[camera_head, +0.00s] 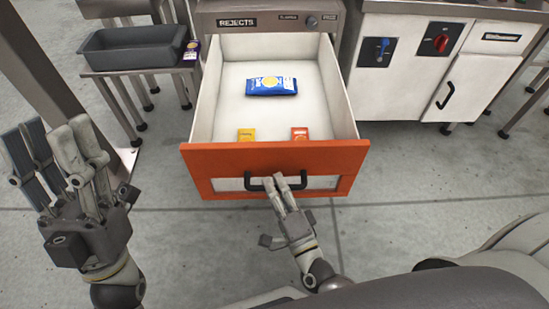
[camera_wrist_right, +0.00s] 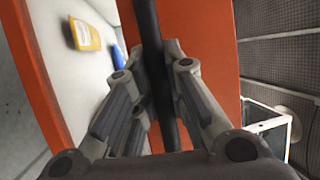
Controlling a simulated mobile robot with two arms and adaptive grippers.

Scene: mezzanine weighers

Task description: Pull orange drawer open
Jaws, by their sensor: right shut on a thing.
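The orange drawer (camera_head: 225,160) is pulled well out of the cabinet marked REJECTS (camera_head: 237,22), with its white inside showing. A blue packet (camera_head: 271,86), a yellow packet (camera_head: 246,134) and a red-orange packet (camera_head: 299,133) lie in it. My right gripper (camera_head: 283,182) is at the drawer front, shut on the black handle (camera_head: 258,186). In the right wrist view the dark handle bar (camera_wrist_right: 150,35) runs between the fingers, beside the orange front (camera_wrist_right: 207,40). My left gripper (camera_head: 62,150) is raised at the left, empty, its fingers spread apart.
A grey tray (camera_head: 130,58) on a metal stand is left of the drawer, with a small dark packet (camera_head: 192,48) beside it. A white cabinet (camera_head: 400,85) with blue and red switches stands at the right. The floor in front of the drawer is clear.

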